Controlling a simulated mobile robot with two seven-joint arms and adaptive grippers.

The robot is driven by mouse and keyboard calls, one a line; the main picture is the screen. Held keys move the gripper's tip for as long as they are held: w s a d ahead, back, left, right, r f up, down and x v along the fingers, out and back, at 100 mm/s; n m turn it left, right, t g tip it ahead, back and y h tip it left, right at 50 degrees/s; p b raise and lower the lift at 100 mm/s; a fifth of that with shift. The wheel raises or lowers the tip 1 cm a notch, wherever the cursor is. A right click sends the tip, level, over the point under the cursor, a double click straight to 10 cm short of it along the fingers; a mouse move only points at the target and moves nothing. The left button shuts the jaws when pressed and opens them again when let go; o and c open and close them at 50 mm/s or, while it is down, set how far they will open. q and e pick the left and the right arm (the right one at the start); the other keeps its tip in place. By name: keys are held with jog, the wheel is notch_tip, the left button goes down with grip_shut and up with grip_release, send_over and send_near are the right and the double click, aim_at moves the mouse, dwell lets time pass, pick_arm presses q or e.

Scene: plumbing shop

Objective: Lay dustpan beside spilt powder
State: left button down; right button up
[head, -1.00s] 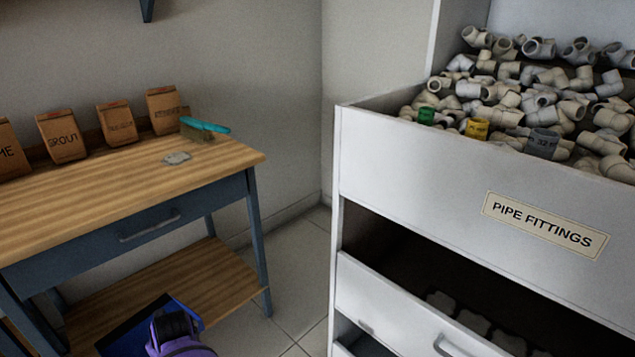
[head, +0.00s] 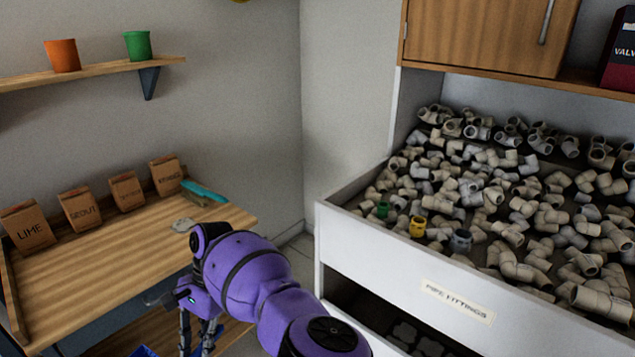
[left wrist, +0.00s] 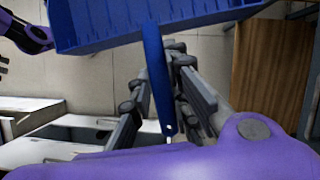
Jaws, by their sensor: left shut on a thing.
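My left gripper (head: 195,342) hangs low at the bottom of the head view, in front of the workbench. In the left wrist view its fingers (left wrist: 167,105) are shut on the narrow handle of the blue dustpan (left wrist: 110,25), whose wide pan fills the top of that view. The spilt powder (head: 183,225) is a small pale grey patch on the bench top, partly close behind my arm. Part of my right arm (left wrist: 25,35) shows at the left wrist view's upper left; its fingers are mostly cut off.
A turquoise-handled brush (head: 204,192) lies behind the powder on the wooden workbench (head: 95,265). Several paper bags (head: 80,208) line the bench's back. A white drawer of pipe fittings (head: 345,235) stands to the right. The bench's middle and left are clear.

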pick_arm(q)
jog(key=s+d+r+n+h+p, duration=0.1)
jog(key=d+r+n+p, duration=0.1)
jog(key=r, duration=1.2)
jog(key=s+d+r+n+h+p, duration=0.1)
jog(key=d+r+p, duration=0.4)
jog(key=r, duration=0.9)
jog(key=s+n+p, duration=0.1)
jog(key=n, duration=0.1)
jog(key=shift+s+d+r+n+g, duration=0.15)
jog(key=shift+d+r+n+g, duration=0.05)
jog(key=shift+d+n+g, duration=0.1)
pick_arm(e)
jog(key=w+r+t, duration=0.2)
jog(key=w+r, duration=0.6)
jog(key=r, duration=0.4)
jog(key=shift+w+a+r+t, duration=0.25)
jog(key=shift+w+t, duration=0.05)
jog(key=shift+w, duration=0.05)
pick_arm(q)
jog(key=shift+r, duration=0.1)
